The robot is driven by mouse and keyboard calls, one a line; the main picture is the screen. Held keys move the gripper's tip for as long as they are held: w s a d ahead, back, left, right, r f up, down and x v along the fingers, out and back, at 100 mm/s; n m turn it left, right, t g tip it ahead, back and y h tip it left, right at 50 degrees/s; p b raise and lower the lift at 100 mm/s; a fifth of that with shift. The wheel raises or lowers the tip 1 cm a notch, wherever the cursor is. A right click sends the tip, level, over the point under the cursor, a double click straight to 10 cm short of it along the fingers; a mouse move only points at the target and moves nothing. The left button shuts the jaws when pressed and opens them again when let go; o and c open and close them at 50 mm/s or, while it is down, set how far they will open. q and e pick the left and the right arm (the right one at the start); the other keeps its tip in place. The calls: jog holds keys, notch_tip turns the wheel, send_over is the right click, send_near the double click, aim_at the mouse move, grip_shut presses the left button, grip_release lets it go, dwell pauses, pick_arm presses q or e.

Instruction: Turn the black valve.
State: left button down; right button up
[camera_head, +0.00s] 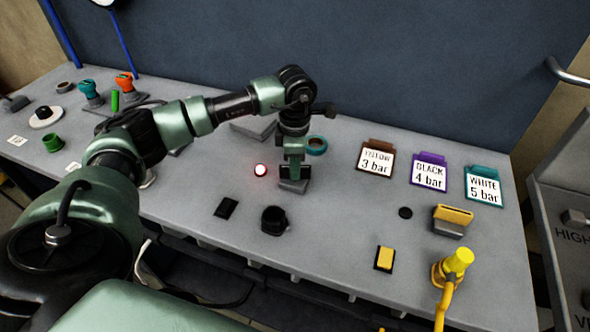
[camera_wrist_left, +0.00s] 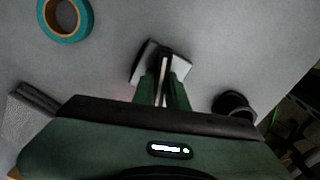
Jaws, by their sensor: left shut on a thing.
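My left gripper (camera_head: 293,176) points down over a small grey block (camera_head: 293,187) in the middle of the bench. It is shut on a thin upright part at this block; the fingers hide most of it, so I cannot tell whether it is the black valve's handle. In the left wrist view the fingers (camera_wrist_left: 163,85) are close together over the pale block (camera_wrist_left: 142,62). A round black fitting (camera_head: 273,220) stands just in front of the gripper, apart from it; it also shows in the wrist view (camera_wrist_left: 232,103). My right gripper is not in view.
A teal ring (camera_head: 316,146) lies close behind the gripper. A black plate (camera_head: 225,208) and a glowing red-white light (camera_head: 260,170) are to its left. Label cards, one reading "BLACK 4 bar" (camera_head: 429,174), stand right.

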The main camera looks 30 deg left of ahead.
pick_arm(q)
jog(key=n+b, duration=0.1)
jog(key=n, duration=0.2)
jog(key=shift+f+n, duration=0.1)
jog(key=shift+n, duration=0.2)
jog(key=n+b, duration=0.1)
jog(key=n, duration=0.2)
jog(key=shift+n, duration=0.3)
jog(key=n+b, duration=0.1)
jog(key=n, duration=0.3)
jog(key=shift+n+b, duration=0.3)
jog(key=shift+n, duration=1.1)
jog(key=c, duration=1.4)
grip_release()
jog(key=shift+c, duration=0.2)
notch_tip(320, 180, up, 8)
jog(key=shift+r+b, duration=0.1)
jog(key=shift+b, duration=0.65)
